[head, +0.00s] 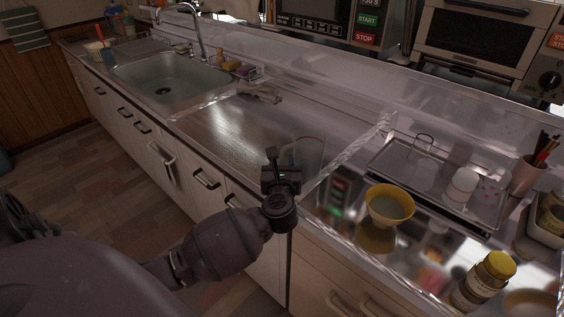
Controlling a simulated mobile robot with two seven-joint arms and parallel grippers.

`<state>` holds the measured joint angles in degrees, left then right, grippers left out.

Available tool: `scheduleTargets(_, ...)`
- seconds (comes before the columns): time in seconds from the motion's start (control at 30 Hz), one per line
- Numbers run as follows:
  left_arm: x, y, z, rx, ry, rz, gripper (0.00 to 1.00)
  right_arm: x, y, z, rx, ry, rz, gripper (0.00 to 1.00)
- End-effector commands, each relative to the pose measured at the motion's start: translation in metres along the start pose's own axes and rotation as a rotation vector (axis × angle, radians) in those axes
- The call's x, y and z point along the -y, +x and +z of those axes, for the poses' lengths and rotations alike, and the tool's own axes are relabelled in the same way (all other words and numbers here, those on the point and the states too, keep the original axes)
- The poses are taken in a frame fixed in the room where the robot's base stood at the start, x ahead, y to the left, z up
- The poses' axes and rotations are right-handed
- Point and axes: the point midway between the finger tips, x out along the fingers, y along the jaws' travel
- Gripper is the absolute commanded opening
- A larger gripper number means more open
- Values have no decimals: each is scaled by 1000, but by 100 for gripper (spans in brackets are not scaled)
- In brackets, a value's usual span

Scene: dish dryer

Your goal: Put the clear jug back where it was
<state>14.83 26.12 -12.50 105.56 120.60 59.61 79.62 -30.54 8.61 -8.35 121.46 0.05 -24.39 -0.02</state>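The clear jug (309,152) is faint and see-through, at the right end of the brown counter surface near its front edge. It looks upright, with its handle side to the left. My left gripper (281,158) is right at the jug's handle side, in front of and overlapping it. One dark finger stands up left of the handle; the other is not clear, so I cannot tell whether the gripper is closed on the handle. The jug's base is partly hidden by the gripper, and I cannot tell whether it touches the counter. My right gripper is not in view.
A yellow bowl (390,204) stands on the shiny counter at right, with a yellow-lidded jar (483,279) nearer the front. A metal tray (390,163) with a white cup (461,187) lies behind. The sink (172,80) is at far left. The brown counter (228,128) between is mostly clear.

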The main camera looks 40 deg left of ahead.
Motion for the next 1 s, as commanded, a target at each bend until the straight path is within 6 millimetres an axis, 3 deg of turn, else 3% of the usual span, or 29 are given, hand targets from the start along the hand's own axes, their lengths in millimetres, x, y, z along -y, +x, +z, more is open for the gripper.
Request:
scheduleTargets(0.37, 0, -2, 5, 1, -1, 0, 37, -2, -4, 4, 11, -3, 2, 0)
scheduleTargets(1.0, 0, -107, 3, -2, 0, 0, 37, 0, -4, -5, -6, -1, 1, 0)
